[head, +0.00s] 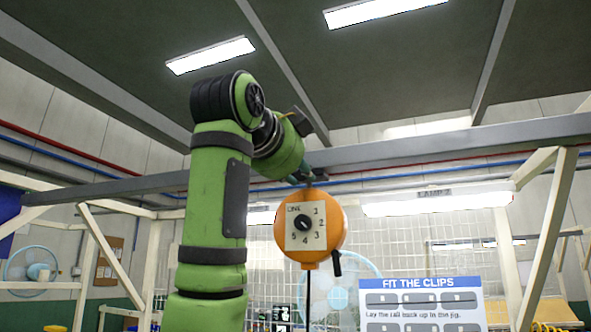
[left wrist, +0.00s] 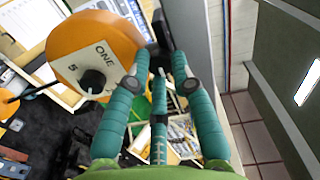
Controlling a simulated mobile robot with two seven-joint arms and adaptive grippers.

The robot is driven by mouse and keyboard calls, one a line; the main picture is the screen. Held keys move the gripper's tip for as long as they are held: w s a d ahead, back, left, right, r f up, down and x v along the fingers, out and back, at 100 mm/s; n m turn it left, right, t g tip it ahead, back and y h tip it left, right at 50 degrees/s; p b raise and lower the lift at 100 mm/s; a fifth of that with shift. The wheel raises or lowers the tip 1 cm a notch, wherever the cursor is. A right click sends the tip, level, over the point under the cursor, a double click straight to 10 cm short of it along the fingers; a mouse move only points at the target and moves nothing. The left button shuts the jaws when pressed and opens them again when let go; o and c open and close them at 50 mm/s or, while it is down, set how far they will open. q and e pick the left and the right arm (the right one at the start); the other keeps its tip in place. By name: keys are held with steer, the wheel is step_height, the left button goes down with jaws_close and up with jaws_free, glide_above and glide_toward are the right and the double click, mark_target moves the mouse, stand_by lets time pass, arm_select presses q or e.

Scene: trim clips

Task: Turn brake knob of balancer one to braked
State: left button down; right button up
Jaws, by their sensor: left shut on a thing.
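Balancer one (head: 314,237) is a round orange body hanging below the overhead rail. It has a cream plate reading ONE with numbers 1 to 5, and it fills the left of the left wrist view (left wrist: 72,36). The black round knob (head: 303,223) at the plate's middle is clear of my fingers and also shows in the left wrist view (left wrist: 92,82). My left gripper (head: 308,178) is at the balancer's top. Its teal fingers (left wrist: 160,72) are shut on a small dark part there, mostly hidden; I cannot tell if it is the brake knob. My right gripper is out of view.
The grey overhead rail (head: 420,143) runs just above the balancer. A black handle (head: 337,263) sticks out at the balancer's lower right. A sign reading FIT THE CLIPS (head: 423,305) stands at the lower right. A fan (head: 331,293) shows behind the balancer.

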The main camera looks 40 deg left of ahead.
arm_select(q)
steer(key=shift+r, duration=0.15)
steer(key=c, duration=1.1)
jaws_free()
steer(key=v, duration=1.1)
steer(key=shift+s+d, duration=0.15)
steer(key=shift+s, duration=0.05)
steer(key=shift+d, duration=0.15)
steer(key=shift+f, duration=0.2)
